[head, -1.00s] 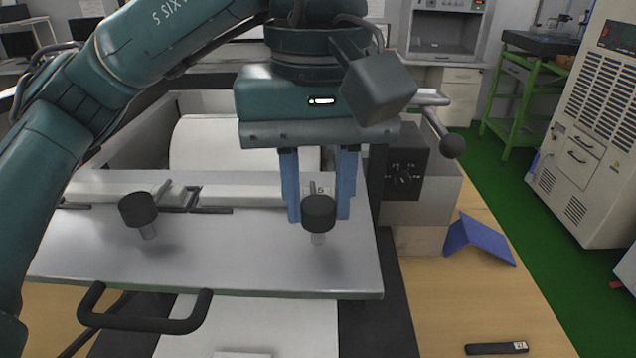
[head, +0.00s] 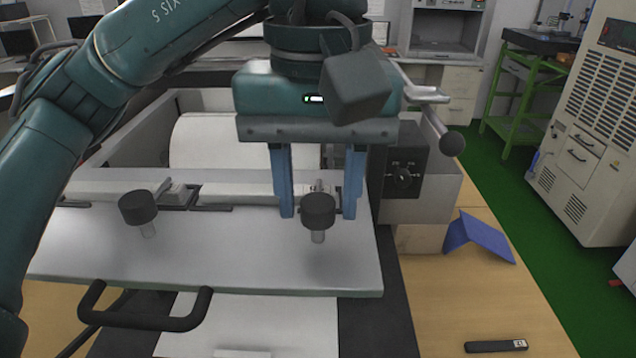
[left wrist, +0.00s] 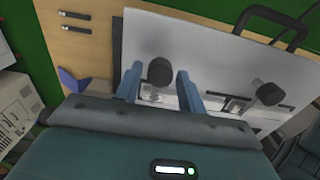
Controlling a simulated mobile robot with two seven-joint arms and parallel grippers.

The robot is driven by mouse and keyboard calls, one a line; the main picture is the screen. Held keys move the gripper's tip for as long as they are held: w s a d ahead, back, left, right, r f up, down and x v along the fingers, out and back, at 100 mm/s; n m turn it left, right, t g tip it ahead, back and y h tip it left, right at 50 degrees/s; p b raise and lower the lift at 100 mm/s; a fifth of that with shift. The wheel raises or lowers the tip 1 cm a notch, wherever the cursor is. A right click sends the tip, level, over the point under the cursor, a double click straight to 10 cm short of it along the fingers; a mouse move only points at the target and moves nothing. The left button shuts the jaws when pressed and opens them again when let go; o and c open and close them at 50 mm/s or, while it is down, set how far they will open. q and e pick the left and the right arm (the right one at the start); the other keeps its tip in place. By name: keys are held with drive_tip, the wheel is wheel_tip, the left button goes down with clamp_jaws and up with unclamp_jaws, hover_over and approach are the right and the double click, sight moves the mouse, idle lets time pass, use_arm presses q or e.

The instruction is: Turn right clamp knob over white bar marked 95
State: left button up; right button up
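The right clamp knob (head: 318,210) is a black round cap on a pale post, on a grey metal plate (head: 240,265). Behind it runs a white bar (head: 255,192); a small tag there is partly hidden, and I cannot read 95. My left gripper (head: 318,213) points down with its blue fingers spread on either side of the knob, with gaps and nothing gripped. In the left wrist view the knob (left wrist: 160,72) shows between and just past the fingertips (left wrist: 157,84). My right gripper is not in view.
A second black knob (head: 138,207) stands to the left on the plate. A black handle (head: 145,320) is at the plate's front. A black control box with a dial (head: 404,177) and a blue folded piece (head: 478,233) lie to the right. A dark bar (head: 496,346) lies on the wooden table.

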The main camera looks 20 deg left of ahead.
sight(318, 202)
use_arm(q)
drive_tip(key=shift+o, duration=1)
wheel_tip(318, 202, up, 13)
idle(0.3)
